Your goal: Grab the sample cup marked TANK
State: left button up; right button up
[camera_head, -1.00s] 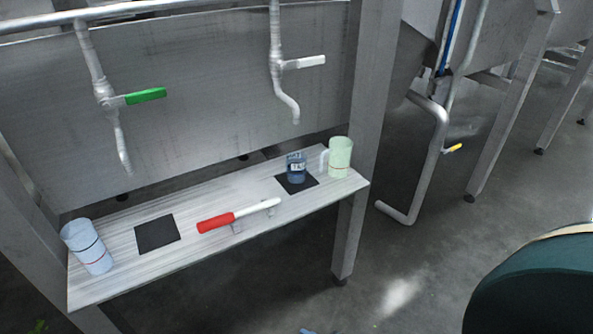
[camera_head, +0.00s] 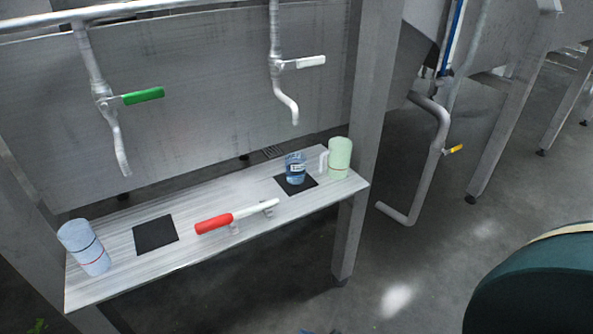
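A small clear blue cup (camera_head: 295,169) with a pale label stands upright on the right black mat (camera_head: 309,184) of the shelf. The label's lettering is too small to read, so I cannot tell if it says TANK. A taller pale blue cup (camera_head: 83,247) with dark and red lines stands at the shelf's left end. A pale green mug-like cup (camera_head: 340,158) with a handle stands at the right end, close beside the small blue cup. Neither of my grippers is in view.
A red-handled white tool (camera_head: 236,216) rests on small holders along the front of the shelf (camera_head: 195,250). The left black mat (camera_head: 156,233) is bare. Taps with green (camera_head: 143,96) and white (camera_head: 305,62) handles hang above. A steel post (camera_head: 357,140) borders the right end.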

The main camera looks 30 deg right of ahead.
aim_at(295, 161)
jog(key=i+l+u, duration=0.2)
jog(key=l, duration=0.8)
jog(key=l+u, duration=0.2)
jog(key=l, duration=0.85)
jog(key=l+u, duration=0.2)
jog(key=l, duration=0.8)
jog(key=k+l+u, duration=0.2)
jog(key=l, duration=0.85)
jog(key=i, duration=0.05)
